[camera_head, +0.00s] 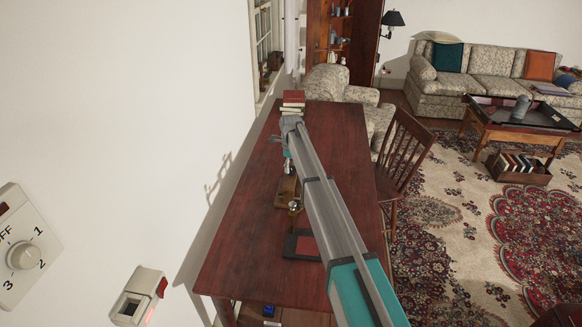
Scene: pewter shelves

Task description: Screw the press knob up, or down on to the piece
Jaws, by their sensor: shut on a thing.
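My arm reaches across the dark red wooden table, and its wrist points down at the far half. My gripper (289,177) is small and partly hidden by my arm; it is shut at the top of the press. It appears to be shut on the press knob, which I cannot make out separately. The press (283,196) shows as a brownish wooden base on the table below the gripper. A small brass-coloured rounded part (295,206) shows at its near end. Whether a piece lies under the press, and the height of its screw, I cannot tell.
A dark tray with a red inside (289,245) lies nearer, partly behind my arm. The wall borders the left; a wooden chair (405,150) stands right. The near-left tabletop is clear.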

